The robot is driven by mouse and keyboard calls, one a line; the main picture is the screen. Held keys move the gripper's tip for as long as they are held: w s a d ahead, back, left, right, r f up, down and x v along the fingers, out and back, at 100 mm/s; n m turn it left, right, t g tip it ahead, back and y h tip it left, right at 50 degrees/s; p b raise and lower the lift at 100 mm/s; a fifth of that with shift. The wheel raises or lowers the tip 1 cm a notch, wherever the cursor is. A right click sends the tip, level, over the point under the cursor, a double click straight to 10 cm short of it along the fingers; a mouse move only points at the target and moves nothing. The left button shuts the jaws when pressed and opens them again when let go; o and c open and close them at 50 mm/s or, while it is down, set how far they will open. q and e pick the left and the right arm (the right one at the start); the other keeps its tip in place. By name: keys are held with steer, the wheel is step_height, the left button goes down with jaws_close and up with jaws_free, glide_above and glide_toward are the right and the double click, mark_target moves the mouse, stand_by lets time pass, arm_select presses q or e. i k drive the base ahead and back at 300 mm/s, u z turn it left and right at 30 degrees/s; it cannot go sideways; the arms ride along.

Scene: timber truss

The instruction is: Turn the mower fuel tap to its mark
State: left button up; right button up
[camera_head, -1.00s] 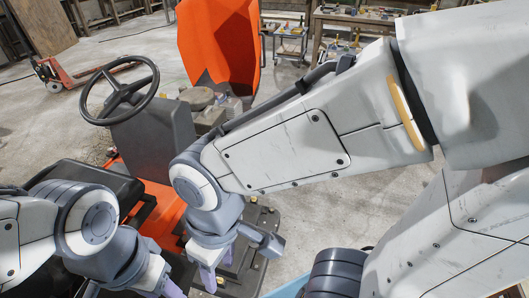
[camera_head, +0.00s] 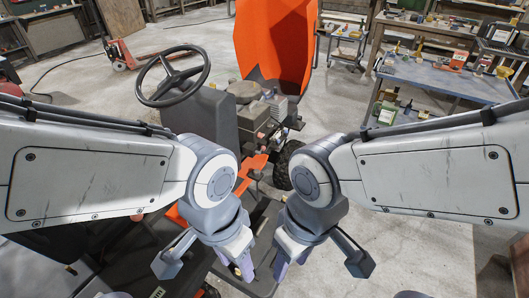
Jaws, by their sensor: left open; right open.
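The ride-on mower stands ahead of me with its orange hood (camera_head: 275,42) raised. Its engine (camera_head: 255,105) is exposed between the hood and the black steering wheel (camera_head: 172,76). I cannot make out the fuel tap or its mark at this size. My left gripper (camera_head: 244,268) points down over the dark mower deck, open, with nothing seen between its fingers. My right gripper (camera_head: 286,264) is just to its right, also pointing down and open. Both are on the near side of the engine, apart from it. Their fingertips are partly hidden.
A blue-topped workbench (camera_head: 450,82) with tools and small items stands at the back right. A small trolley (camera_head: 345,42) is behind the hood. A red pallet jack (camera_head: 125,54) is at the back left. Concrete floor (camera_head: 420,255) is clear at the right.

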mark_target(263, 148)
steer(key=k, duration=0.5)
steer(key=z, duration=1.65)
steer(key=i, duration=2.25)
steer(key=u, duration=3.05)
steer(key=i, duration=0.5)
steer(key=z, duration=0.05)
